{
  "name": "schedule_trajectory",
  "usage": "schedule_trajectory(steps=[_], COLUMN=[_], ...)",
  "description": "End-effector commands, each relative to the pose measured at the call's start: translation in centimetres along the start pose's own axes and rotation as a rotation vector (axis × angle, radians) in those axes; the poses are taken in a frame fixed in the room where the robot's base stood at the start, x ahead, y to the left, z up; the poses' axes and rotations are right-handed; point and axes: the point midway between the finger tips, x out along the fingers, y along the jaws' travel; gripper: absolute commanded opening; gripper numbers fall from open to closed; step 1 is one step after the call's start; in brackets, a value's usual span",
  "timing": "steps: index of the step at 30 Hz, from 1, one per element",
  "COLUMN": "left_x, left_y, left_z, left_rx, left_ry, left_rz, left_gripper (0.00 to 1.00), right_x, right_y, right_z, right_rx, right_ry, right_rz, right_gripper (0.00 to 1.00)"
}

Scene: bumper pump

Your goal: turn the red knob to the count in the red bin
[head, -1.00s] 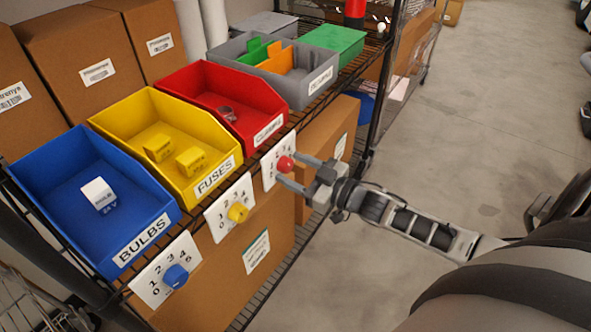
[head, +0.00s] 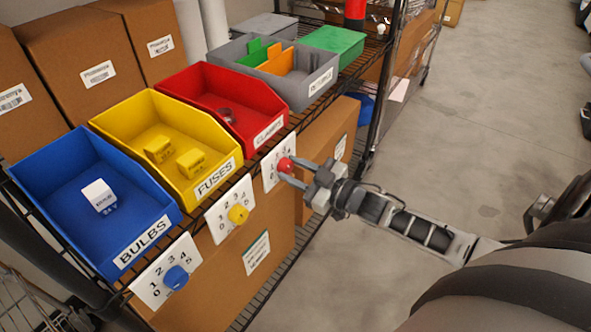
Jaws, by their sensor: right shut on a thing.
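The red knob (head: 285,165) sits on a white number dial (head: 270,168) below the red bin. The red bin (head: 262,93) is labelled CLAMPS and holds a small grey metal clamp or clamps (head: 227,114); I cannot tell the count for sure. My right gripper (head: 292,171) is at the red knob from the right, its fingers shut on it. The fingers and the knob hide part of the dial's numbers, so the setting cannot be read. My left gripper is not in view.
A yellow FUSES bin (head: 135,112) with two yellow boxes and a blue BULBS bin (head: 60,190) with one white box stand to the left. Their yellow knob (head: 238,214) and blue knob (head: 176,278) sit below. A grey bin (head: 310,95) stands behind. Floor at right is clear.

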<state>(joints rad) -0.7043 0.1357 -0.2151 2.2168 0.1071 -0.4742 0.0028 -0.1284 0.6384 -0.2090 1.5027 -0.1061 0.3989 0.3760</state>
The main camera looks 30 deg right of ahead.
Motion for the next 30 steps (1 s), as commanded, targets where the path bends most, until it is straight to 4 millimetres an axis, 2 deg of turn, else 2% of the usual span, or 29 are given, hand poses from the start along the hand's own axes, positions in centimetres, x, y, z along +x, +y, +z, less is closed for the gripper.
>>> schedule_trajectory(steps=[18, 30], left_x=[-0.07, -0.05], left_y=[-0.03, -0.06], left_z=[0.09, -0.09], left_rx=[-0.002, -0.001], left_ry=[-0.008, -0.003], left_rz=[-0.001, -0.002], left_gripper=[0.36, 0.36], right_x=[-0.05, -0.05], right_y=[-0.01, -0.03], right_z=[0.03, 0.04], right_rx=[-0.451, -0.562], right_ry=[0.001, 0.001], right_rz=[-0.002, -0.002], right_gripper=[0.1, 0.1])
